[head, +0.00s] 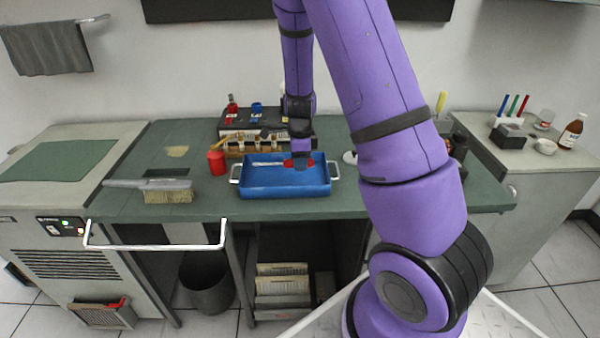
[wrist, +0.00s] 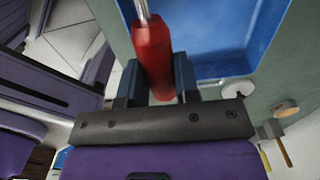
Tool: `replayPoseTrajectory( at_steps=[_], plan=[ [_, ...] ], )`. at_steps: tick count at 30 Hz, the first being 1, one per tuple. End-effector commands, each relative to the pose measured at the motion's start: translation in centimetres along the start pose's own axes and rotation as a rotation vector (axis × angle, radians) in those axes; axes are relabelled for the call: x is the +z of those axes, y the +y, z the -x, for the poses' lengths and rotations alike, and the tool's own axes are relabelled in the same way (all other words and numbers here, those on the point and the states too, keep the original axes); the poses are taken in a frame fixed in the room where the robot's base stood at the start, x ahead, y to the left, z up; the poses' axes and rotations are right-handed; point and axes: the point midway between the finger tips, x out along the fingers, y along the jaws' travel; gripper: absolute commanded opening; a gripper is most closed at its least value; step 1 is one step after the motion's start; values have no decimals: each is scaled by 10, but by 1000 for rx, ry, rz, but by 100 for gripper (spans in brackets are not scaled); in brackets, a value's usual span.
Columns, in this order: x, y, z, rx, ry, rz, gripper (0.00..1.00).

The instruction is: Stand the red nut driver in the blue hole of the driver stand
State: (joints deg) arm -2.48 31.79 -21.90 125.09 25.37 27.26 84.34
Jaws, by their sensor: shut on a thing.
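The red nut driver has a red handle (wrist: 152,55) and a bright metal shaft. My gripper (head: 300,160) is shut on the handle, one finger on each side in the wrist view (wrist: 157,82). In the head view the driver (head: 288,163) is at the blue tray, its shaft pointing left and roughly level. I cannot tell whether it touches the tray floor. Behind the tray, a dark block (head: 238,122) carries a red piece and a blue piece on top. A wooden rack with pale labels (head: 262,147) stands before it. Which is the driver stand, and its blue hole, I cannot make out.
The blue tray (head: 285,191) sits on the green bench (head: 130,206). A red cup (head: 217,162) stands left of it, and a brush (head: 168,196) lies further left. A side counter (head: 545,165) at right holds pens and a bottle. The bench's left part has free room.

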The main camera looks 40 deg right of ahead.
Motion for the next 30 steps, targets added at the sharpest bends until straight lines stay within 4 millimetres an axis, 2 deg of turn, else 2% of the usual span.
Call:
replayPoseTrajectory(
  at_steps=[6,30],
  plan=[
    [1,0,23,-2,-1,1,9],
    [0,0,77,-1,-1,1,9]
  ],
)
